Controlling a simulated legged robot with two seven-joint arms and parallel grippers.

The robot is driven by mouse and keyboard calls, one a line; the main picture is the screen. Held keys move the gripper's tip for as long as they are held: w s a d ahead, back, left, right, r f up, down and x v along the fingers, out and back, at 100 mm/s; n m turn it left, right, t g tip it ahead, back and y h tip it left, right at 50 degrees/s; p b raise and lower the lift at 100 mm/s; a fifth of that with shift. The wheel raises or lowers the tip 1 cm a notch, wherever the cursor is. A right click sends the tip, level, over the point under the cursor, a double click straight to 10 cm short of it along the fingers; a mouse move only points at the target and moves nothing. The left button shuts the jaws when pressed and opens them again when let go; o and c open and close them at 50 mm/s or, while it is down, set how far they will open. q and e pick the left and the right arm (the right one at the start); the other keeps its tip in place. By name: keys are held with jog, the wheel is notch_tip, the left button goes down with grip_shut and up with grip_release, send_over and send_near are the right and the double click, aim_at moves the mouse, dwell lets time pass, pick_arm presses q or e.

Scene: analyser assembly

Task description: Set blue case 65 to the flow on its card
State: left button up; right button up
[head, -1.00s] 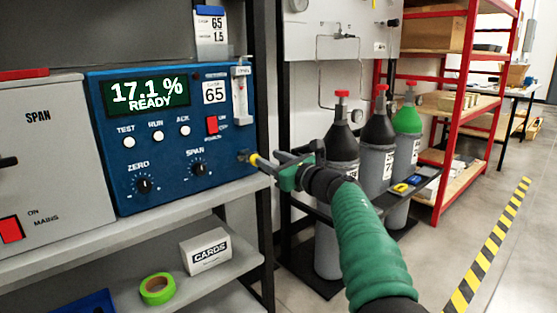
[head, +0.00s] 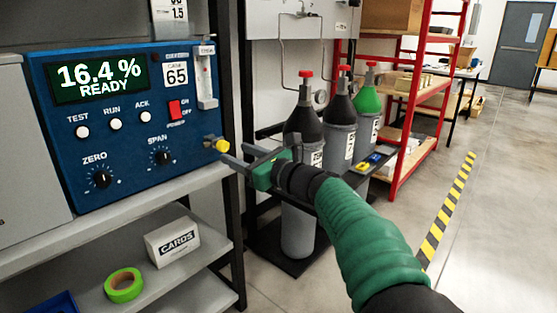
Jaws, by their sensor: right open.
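The blue case 65 (head: 130,128) stands on the upper shelf at the left. Its display (head: 98,80) reads 16.4 % READY, and its label (head: 176,75) reads CASE 65. A clear flow tube (head: 206,78) is on its upper right front; its reading is too small to tell. My left gripper is not in view.
A grey case (head: 30,150) adjoins at left. Gas cylinders (head: 306,128) stand behind my right arm, beside a red rack (head: 413,125). Open floor lies at right.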

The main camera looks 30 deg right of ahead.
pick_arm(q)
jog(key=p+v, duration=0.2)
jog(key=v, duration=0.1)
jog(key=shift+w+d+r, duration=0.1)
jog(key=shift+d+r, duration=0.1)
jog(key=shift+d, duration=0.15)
pick_arm(e)
jog(key=w+d+v, duration=0.1)
jog(key=d+v, duration=0.1)
jog(key=v, duration=1.1)
jog(key=shift+d, duration=0.35)
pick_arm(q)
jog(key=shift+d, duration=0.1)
pick_arm(e)
jog(key=shift+s+d+r+m, duration=0.15)
jog(key=shift+m, duration=0.15)
pick_arm(q)
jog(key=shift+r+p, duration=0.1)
jog(key=shift+p, duration=0.25)
pick_arm(e)
jog(key=shift+h, duration=0.3)
